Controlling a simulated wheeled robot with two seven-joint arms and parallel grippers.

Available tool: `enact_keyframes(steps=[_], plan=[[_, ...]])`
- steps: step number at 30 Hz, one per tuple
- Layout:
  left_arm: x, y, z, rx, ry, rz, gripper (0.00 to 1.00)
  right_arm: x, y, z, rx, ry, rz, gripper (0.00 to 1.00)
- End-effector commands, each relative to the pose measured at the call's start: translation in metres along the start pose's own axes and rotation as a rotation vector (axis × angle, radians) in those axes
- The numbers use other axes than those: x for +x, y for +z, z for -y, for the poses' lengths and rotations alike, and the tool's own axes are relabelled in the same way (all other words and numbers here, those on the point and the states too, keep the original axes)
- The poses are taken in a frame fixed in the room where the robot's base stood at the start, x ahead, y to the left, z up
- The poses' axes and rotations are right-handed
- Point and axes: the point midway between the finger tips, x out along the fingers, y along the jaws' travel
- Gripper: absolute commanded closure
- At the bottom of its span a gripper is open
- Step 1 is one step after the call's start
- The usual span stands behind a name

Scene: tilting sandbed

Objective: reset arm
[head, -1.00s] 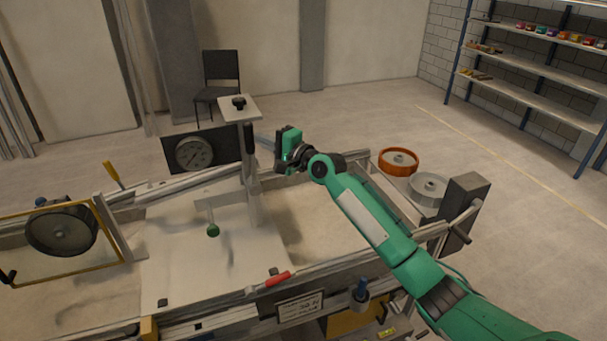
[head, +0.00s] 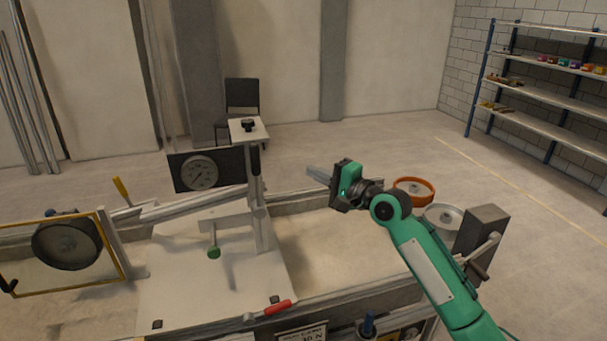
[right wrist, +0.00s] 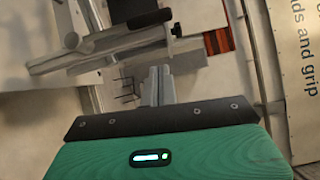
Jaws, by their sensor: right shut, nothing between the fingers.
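My right arm reaches in from the lower right of the head view. My right gripper (head: 322,175) is held above the far side of the sandbed (head: 335,245), its fingers pointing left toward the upright post. It is shut and empty. In the right wrist view the closed fingers (right wrist: 158,86) stick out past the dark edge of the green gripper body. They appear clear of anything, with the blurred rig behind them. My left gripper is not in any view.
A post with a white top plate (head: 248,130) and a dial gauge (head: 199,173) stand left of my gripper. A red handle (head: 277,308) lies on the front rail.

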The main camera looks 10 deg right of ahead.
Motion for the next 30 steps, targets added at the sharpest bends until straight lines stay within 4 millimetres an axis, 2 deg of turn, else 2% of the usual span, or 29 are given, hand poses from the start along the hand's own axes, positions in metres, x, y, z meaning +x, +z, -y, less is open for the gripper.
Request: enact_keyframes(steps=[7,13,16,17,20,23,27,30], plan=[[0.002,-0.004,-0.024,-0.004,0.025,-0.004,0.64,-0.006,0.001,0.000,0.001,0.001,0.001,1.00],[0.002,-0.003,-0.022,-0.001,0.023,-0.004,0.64,-0.006,0.001,-0.001,-0.001,0.003,0.001,1.00],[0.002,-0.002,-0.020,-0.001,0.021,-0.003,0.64,-0.009,0.007,-0.014,-0.030,0.028,0.003,1.00],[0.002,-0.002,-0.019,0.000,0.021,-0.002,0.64,-0.010,0.011,-0.022,-0.047,0.044,0.005,1.00],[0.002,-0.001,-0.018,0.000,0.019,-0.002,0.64,-0.021,0.029,-0.063,-0.143,0.127,0.012,1.00],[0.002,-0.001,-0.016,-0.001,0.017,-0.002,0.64,-0.041,0.052,-0.114,-0.278,0.242,0.030,1.00],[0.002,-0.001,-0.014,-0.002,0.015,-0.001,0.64,-0.080,0.085,-0.180,-0.473,0.411,0.070,1.00],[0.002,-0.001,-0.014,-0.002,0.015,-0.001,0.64,-0.113,0.106,-0.221,-0.602,0.533,0.109,1.00]])
